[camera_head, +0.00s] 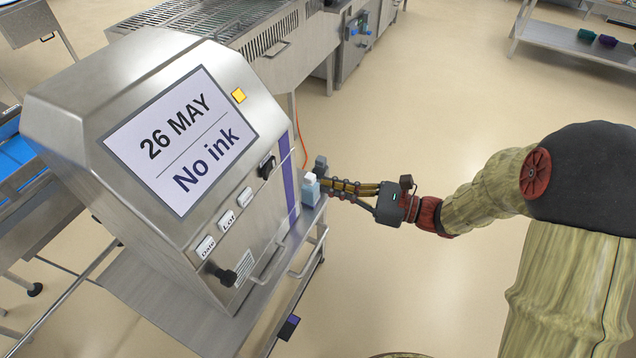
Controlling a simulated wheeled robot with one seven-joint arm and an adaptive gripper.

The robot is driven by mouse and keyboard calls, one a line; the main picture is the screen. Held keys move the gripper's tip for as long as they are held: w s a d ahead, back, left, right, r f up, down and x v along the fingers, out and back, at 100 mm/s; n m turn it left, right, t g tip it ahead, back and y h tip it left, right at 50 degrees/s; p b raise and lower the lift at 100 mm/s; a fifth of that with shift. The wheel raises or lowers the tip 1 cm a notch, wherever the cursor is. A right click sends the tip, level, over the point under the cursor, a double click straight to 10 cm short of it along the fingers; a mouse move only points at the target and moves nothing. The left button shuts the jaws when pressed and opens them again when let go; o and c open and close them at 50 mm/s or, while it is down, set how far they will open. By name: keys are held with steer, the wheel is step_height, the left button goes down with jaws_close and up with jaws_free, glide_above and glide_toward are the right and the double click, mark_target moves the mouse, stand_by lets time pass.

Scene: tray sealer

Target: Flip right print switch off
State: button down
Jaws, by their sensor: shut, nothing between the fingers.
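The steel printer box (165,240) stands at the left with a screen (180,140) reading "26 MAY" and "No ink". On its sloped front strip, a black switch (267,167) sits toward the right end, and another black switch (222,274) sits toward the left end. I cannot tell clearly which way each is set. My gripper (322,174) is shut and empty, to the right of the printer box and apart from both switches. Its fingertips are close to a pale blue block (310,190) on the box's right side; I cannot tell if they touch.
White labelled buttons (226,222), including "Date" and "Lot", lie between the switches. A yellow lamp (239,95) is beside the screen. Handles and a ledge (315,235) stick out below my gripper. A steel conveyor (240,25) stands behind. The floor (430,100) at right is clear.

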mark_target(270, 173)
steer(key=b+x, duration=0.3)
steer(key=x, duration=0.9)
steer(key=shift+a, duration=0.15)
steer(key=shift+s+a+r+p, duration=0.1)
steer(key=shift+a+p, duration=0.35)
steer(key=shift+p, duration=0.1)
steer(key=shift+d, duration=0.2)
